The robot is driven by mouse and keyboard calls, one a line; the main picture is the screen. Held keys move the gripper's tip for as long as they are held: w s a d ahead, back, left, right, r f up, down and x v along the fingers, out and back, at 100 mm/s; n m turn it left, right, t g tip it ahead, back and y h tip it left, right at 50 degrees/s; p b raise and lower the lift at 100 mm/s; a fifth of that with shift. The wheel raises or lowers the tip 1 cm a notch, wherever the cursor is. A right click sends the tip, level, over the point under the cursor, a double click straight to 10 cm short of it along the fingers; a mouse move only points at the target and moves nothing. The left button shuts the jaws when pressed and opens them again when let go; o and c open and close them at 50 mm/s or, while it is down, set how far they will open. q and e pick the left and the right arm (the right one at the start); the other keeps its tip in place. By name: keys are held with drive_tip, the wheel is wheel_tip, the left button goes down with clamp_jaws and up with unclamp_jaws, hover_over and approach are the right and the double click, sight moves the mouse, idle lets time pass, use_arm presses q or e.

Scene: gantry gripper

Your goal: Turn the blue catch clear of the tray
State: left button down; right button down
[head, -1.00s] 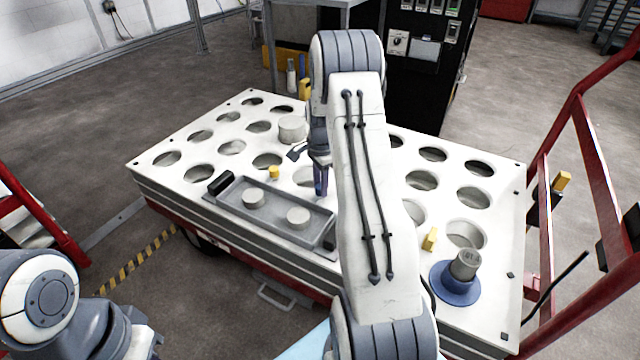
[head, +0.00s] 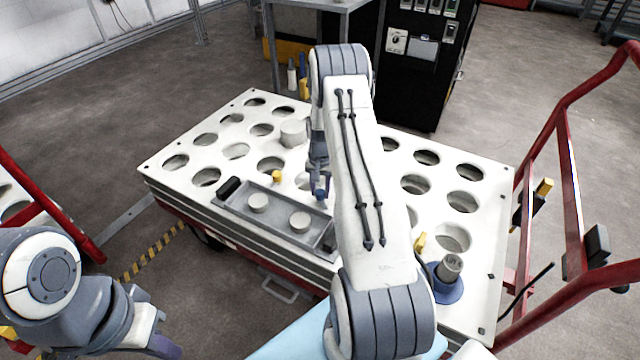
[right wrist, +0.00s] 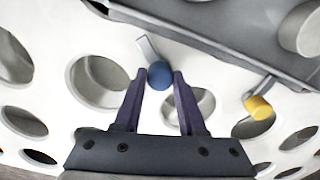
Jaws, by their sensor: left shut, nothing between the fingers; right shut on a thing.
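The grey tray (head: 240,206) lies on the white perforated table top and holds two round pale pucks (head: 258,202). The blue catch has a round blue knob (right wrist: 160,75) and a short grey lever (right wrist: 147,48). In the right wrist view the lever points up and left, its tip seeming to end just short of the tray's rim (right wrist: 200,38). My right gripper (right wrist: 160,78) is shut on the knob, one finger on each side; it also shows in the head view (head: 320,192). My left gripper (head: 168,349) is shut and empty at lower left, away from the table.
A yellow-knobbed catch (right wrist: 258,107) stands at the tray's far side, its lever at the rim. A pale cylinder (head: 294,133) stands behind. A blue flanged base with a grey cylinder (head: 449,268) is at right. Red rails (head: 572,180) flank the table.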

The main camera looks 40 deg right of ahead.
drive_tip(key=n+p, duration=0.2)
drive_tip(key=n, duration=0.2)
drive_tip(key=shift+s+r+n, duration=0.1)
drive_tip(key=shift+s+n, duration=0.05)
drive_tip(key=shift+n, duration=0.15)
drive_tip(key=shift+n+p, duration=1)
drive_tip(key=shift+n, duration=0.9)
drive_tip(key=c, duration=0.5)
unclamp_jaws()
